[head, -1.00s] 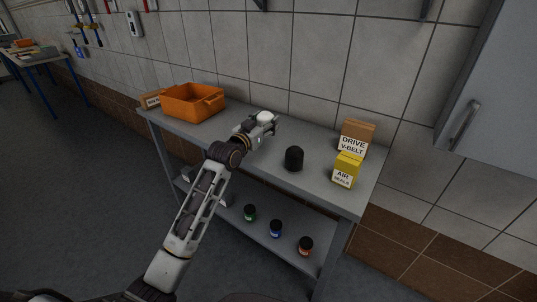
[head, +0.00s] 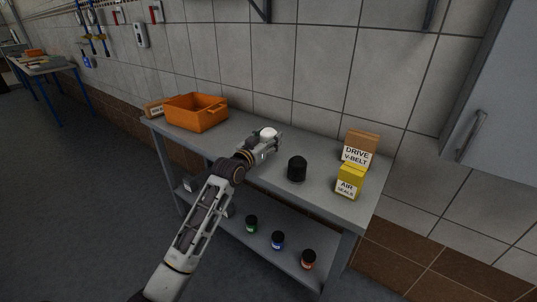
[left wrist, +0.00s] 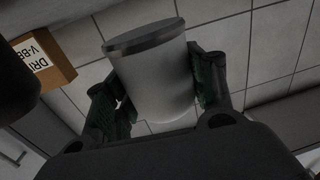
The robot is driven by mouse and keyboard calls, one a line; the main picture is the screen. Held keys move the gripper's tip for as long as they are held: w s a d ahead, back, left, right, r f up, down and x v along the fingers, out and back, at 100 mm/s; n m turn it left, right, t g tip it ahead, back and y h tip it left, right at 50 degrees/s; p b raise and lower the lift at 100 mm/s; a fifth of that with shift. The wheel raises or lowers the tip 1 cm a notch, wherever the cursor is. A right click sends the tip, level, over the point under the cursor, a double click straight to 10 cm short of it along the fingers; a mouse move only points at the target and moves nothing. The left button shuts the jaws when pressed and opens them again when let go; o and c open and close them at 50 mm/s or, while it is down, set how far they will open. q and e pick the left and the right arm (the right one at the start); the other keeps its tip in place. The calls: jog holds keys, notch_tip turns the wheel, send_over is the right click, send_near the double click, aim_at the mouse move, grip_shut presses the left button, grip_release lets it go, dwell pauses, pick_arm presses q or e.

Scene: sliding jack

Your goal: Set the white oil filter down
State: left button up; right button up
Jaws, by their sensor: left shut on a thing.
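The white oil filter (head: 268,132) is in my left gripper (head: 270,142), over the grey bench top in the head view. In the left wrist view the filter (left wrist: 155,85) is a pale cylinder with a dark rim, and the fingers of my left gripper (left wrist: 155,95) close on it from both sides. I cannot tell whether its base touches the bench. A black oil filter (head: 297,168) stands upright on the bench, to the right of my left gripper. My right gripper is not in view.
An orange crate (head: 197,112) stands on the bench's left part. The drive V-belt box (head: 360,148) and yellow air seals box (head: 350,181) are at its right end. Several small jars, one blue (head: 278,240), stand on the lower shelf. A tiled wall is behind.

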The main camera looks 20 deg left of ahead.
pick_arm(q)
jog(key=shift+f, duration=0.4)
